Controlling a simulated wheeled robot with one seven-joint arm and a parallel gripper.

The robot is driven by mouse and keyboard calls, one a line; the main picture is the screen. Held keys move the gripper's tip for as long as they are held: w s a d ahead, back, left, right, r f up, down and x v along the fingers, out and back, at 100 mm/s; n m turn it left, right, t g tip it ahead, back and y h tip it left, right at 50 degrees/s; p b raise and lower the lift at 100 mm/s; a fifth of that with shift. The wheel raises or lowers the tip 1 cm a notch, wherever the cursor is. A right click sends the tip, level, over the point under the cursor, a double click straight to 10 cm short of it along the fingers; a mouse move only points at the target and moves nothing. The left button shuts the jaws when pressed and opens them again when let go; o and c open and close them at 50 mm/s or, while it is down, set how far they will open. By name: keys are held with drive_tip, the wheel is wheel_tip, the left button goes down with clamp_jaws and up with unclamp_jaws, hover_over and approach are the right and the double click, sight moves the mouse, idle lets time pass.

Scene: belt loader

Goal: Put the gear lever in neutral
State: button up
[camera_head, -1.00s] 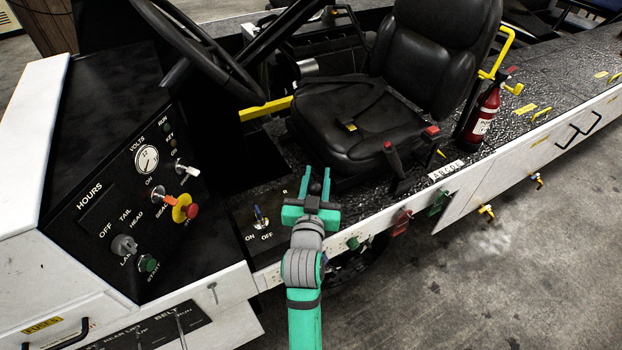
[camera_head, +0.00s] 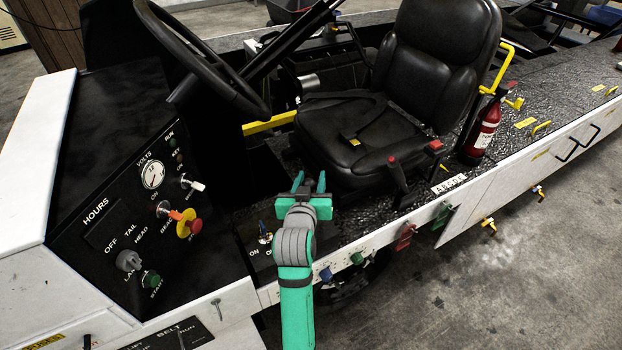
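My gripper (camera_head: 310,180) is held up in front of the seat's front left corner, above the floor panel. Its two teal fingers point away from me and stand apart, with nothing seen between them. I cannot pick out the gear lever for sure. A black lever with a red top (camera_head: 394,164) stands at the near side of the seat, to the right of my gripper and apart from it. A small switch with a blue tip (camera_head: 263,232) stands on the panel left of my wrist. My gripper and forearm hide part of that panel.
The black seat (camera_head: 352,130) is behind my gripper, and the steering wheel (camera_head: 190,62) is at the upper left. The dash panel (camera_head: 108,205) with knobs is at left. A red extinguisher (camera_head: 484,128) stands at right. Open concrete floor (camera_head: 500,280) lies at lower right.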

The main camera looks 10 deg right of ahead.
drive_tip(key=shift+o, duration=0.5)
drive_tip(key=shift+r, duration=0.15)
drive_tip(key=shift+s+r, duration=0.1)
drive_tip(key=shift+s, duration=0.15)
drive_tip(key=v, duration=1)
drive_tip(key=shift+s, duration=0.15)
drive_tip(key=shift+a, duration=0.1)
